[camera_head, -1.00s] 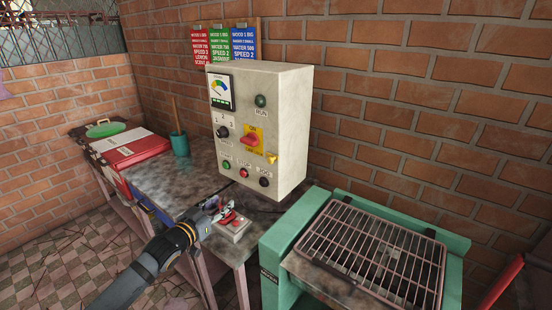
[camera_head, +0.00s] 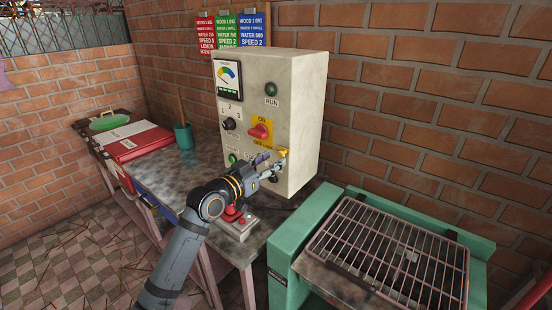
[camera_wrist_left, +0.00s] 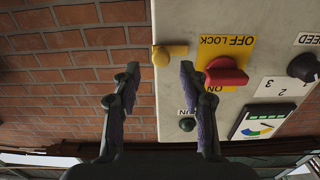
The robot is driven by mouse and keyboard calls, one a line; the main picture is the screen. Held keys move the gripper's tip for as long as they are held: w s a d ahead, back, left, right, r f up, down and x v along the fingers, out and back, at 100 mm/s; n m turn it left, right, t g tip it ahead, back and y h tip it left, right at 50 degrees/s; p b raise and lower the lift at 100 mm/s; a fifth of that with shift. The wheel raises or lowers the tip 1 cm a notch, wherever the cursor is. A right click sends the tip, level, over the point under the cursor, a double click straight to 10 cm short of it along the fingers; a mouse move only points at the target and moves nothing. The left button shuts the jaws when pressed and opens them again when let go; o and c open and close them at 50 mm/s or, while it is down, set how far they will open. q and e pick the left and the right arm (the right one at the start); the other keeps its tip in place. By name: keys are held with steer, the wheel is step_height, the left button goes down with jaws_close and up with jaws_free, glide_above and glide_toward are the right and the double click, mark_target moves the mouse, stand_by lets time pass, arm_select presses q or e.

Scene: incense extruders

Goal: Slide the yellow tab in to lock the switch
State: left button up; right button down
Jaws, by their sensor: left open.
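The yellow tab (camera_head: 283,153) sticks out near the right edge of the grey control box's front. In the left wrist view, the tab (camera_wrist_left: 171,53) lies ahead, between the lines of my fingers. The red rotary switch (camera_head: 260,131) sits on a yellow plate marked ON and OFF LOCK, up and left of the tab; it also shows in the wrist view (camera_wrist_left: 226,75). My left gripper (camera_head: 274,163) is open, with its fingertips close to the tab and no visible grip on it. I cannot tell whether they touch. My right gripper is out of view.
The control box (camera_head: 307,125) stands on a grey table (camera_head: 180,175) against a brick wall. My left arm hides some lower buttons. A red-buttoned unit (camera_head: 238,222) lies below the gripper. A green frame with a wire grate (camera_head: 390,255) stands at right.

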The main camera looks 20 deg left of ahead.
mark_target(280, 152)
arm_select(q)
steer(key=shift+x, duration=1.45)
jaws_close()
steer(key=shift+a, duration=0.1)
